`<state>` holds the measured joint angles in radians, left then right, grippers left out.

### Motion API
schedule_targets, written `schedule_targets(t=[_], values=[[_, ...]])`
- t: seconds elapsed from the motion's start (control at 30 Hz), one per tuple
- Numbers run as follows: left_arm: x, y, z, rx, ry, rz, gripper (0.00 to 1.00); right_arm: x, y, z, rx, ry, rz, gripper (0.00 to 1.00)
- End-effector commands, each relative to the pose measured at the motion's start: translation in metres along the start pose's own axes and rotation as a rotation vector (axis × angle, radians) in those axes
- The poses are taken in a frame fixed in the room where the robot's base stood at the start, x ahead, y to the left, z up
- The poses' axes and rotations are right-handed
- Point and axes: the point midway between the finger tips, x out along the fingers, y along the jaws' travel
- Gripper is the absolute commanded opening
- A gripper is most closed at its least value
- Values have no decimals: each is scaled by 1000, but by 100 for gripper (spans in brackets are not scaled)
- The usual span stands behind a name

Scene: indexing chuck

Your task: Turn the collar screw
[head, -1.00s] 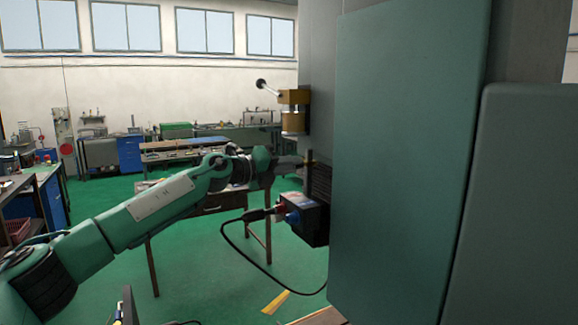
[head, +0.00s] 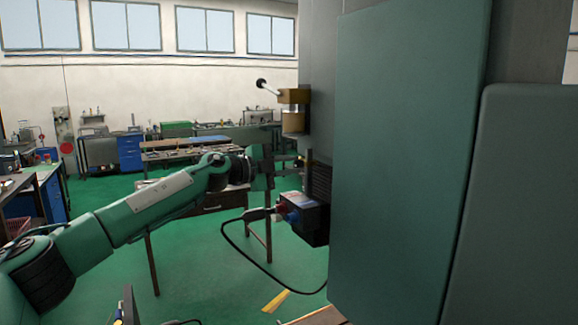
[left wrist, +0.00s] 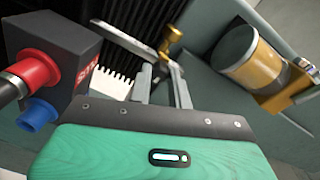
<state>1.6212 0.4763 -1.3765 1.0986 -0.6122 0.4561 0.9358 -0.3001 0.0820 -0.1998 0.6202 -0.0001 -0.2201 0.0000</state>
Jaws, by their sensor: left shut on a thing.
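The collar screw (left wrist: 172,38) is a small brass-coloured piece in the left wrist view, in front of a dark ribbed part of the machine. My left gripper (left wrist: 162,63) is shut on it, with the grey fingers reaching up to its near end. In the head view my left gripper (head: 299,162) is at the machine's left side, and its fingertips are small and partly hidden there. A grey bar (left wrist: 125,40) runs to the upper left from the fingertips; I cannot tell what it belongs to. My right gripper is not in view.
A dark box (head: 309,218) with red and blue plugs and a cable is just below the gripper; it also shows close by in the left wrist view (left wrist: 62,55). A brass cylinder (head: 293,122) with a lever is above. Workbenches (head: 190,148) stand behind.

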Motion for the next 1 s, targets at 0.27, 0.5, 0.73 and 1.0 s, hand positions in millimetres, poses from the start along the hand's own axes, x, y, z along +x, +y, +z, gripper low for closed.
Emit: schedule_targets(t=[0.27,0.5,0.73,1.0], values=[[0,0,1,-260,10,-2,0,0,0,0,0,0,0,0],[0,1,1,-487,19,-5,0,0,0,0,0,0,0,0],[0,1,1,-678,26,-7,0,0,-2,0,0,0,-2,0],[0,1,1,-835,33,-9,0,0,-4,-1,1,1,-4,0]])
